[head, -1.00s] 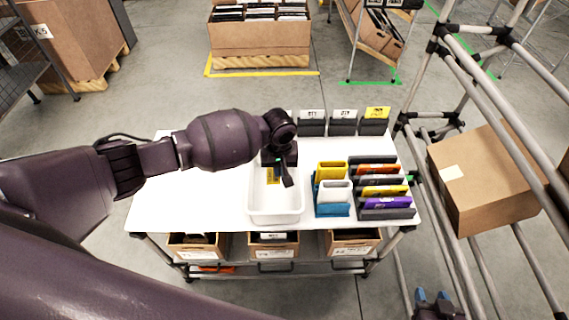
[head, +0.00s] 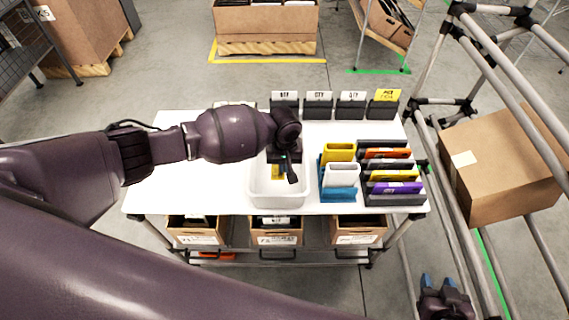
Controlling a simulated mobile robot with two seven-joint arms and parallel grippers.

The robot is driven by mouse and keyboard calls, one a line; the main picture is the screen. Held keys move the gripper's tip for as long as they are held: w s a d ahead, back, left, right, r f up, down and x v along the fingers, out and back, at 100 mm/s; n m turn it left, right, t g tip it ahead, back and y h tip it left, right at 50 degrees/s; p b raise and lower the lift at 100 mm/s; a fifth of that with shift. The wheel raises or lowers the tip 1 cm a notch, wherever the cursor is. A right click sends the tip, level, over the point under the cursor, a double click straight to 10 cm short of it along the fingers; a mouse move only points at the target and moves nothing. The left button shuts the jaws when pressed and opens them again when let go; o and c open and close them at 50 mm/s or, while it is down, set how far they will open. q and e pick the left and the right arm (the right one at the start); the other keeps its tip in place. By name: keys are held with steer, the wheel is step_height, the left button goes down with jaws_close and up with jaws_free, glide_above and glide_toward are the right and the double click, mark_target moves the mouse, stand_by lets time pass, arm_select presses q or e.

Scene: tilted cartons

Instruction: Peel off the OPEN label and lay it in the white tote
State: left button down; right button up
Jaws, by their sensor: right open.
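The white tote (head: 279,202) stands on the white table. My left gripper (head: 288,176) is over the tote, pointing down. Its fingers are small and dark, and I cannot tell whether they are open or shut. A small yellow piece (head: 277,172), possibly the OPEN label, shows beside the fingers, partly hidden by the gripper. I cannot tell whether it is held or lies in the tote. My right gripper (head: 437,281) is open and empty at the lower right, with blue fingertips, away from the table. A brown carton (head: 505,180) sits tilted on the rack at right, with a pale patch on it.
A yellow and a white holder (head: 341,173) stand right of the tote, next to a rack of coloured folders (head: 394,188). Several dark card holders (head: 318,106) line the table's back edge. Boxes (head: 275,235) sit on the shelf below. The table's left part (head: 170,185) is clear.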

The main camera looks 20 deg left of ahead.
mark_target(284, 186)
arm_select(q)
steer(key=shift+f+b, duration=0.5)
steer(key=shift+f, duration=0.3)
steer(key=shift+f+b, duration=0.55)
steer(key=shift+f, duration=0.05)
step_height(284, 186, down, 4)
steer(key=b, duration=0.3)
steer(key=shift+f+b, duration=0.15)
steer(key=shift+b, duration=0.25)
steer(key=shift+f, duration=0.1)
arm_select(e)
step_height(284, 186, down, 8)
steer(key=shift+s+a+r+g, duration=0.15)
steer(key=shift+s+r+g, duration=0.05)
steer(key=shift+r+g, duration=0.1)
arm_select(q)
steer(key=shift+f, duration=0.1)
arm_select(e)
steer(key=shift+s+f, duration=0.25)
steer(key=shift+s, duration=0.1)
arm_select(q)
steer(key=shift+f, duration=0.3)
arm_select(e)
steer(key=shift+w+r, duration=0.1)
steer(key=shift+w, duration=0.05)
